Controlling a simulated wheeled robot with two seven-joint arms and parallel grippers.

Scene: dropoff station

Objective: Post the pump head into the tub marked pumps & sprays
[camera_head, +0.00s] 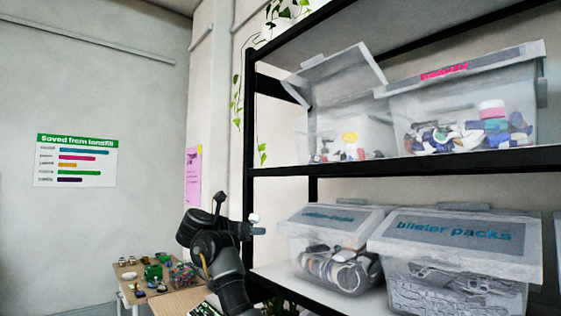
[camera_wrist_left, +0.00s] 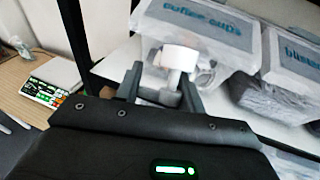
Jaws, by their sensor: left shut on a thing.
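My left gripper (camera_head: 257,230) is shut on the pump head, a small white piece (camera_head: 254,218) with a round cap, held at the left edge of the rack. In the left wrist view the pump head (camera_wrist_left: 181,58) stands up between the two fingers (camera_wrist_left: 160,88). No label reading pumps & sprays is legible. On the upper shelf a clear tub (camera_head: 322,125) has its lid tilted up and small pieces inside; its marking cannot be read. Beside it a closed-looking tub (camera_head: 400,110) has a pink label too blurred to read. My right gripper is not in view.
On the lower shelf are two lidded tubs, one with blurred blue lettering (camera_head: 293,240) and one marked blister packs (camera_head: 395,262). The black rack post (camera_head: 249,130) is close to my left gripper. A table (camera_head: 128,290) with small items stands at lower left.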

